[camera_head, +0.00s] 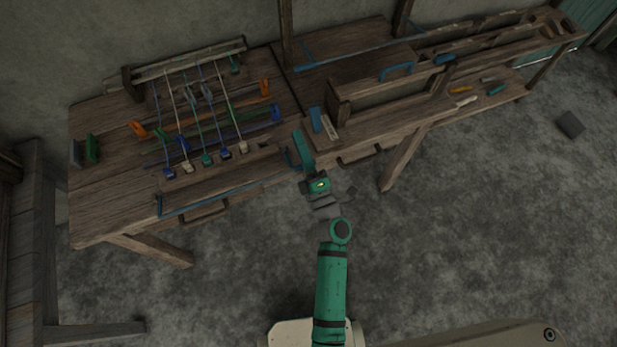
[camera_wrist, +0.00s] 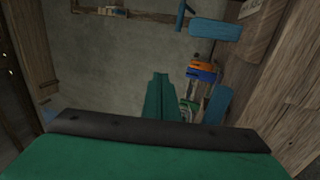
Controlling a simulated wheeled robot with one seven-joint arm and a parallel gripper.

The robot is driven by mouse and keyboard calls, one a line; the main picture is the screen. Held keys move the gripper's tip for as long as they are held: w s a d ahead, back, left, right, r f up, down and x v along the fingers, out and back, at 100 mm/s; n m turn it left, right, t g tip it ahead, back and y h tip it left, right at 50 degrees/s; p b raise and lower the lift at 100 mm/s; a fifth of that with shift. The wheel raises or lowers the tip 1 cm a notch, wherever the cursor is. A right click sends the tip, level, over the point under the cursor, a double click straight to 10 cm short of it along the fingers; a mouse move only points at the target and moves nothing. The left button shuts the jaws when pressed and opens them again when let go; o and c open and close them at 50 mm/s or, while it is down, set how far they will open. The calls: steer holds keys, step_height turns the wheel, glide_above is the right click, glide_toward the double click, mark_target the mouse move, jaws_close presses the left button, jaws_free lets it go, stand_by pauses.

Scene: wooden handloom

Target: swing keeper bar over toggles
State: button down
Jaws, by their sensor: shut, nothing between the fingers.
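A long thin bar with blue edging (camera_head: 225,192), which looks like the keeper bar, lies along the front edge of the left bench in the head view. Behind it is a row of several small toggles (camera_head: 207,159) in blue, white and teal, at the front ends of cords. The bar appears to lie in front of the toggles, not across them. My gripper (camera_head: 299,137) is shut and empty, beside the bar's right end and a small blue handle (camera_head: 290,160). I cannot tell whether it touches them. In the wrist view its green fingers (camera_wrist: 160,98) are together.
Orange, green and blue blocks (camera_head: 265,88) stand around the cords. A blue block (camera_head: 315,120) and a pale tag lie right of my gripper. A wooden box with a blue handle (camera_head: 396,70) stands farther right. The wrist view shows blue pieces (camera_wrist: 215,30) close on the right.

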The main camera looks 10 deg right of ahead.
steer(key=v, duration=1)
steer(key=shift+s, duration=0.4)
steer(key=shift+f, duration=0.2)
steer(key=s+f+t, duration=0.2)
steer(key=f+t, duration=0.1)
steer(key=f, duration=0.5)
steer(key=s+d+f+t+y, duration=0.1)
steer(key=s+f+t, duration=0.2)
steer(key=f, duration=0.6)
steer(key=shift+d+f+y, duration=0.25)
steer(key=shift+d+y, duration=0.05)
steer(key=shift+s, duration=0.15)
steer(key=x, duration=1.4)
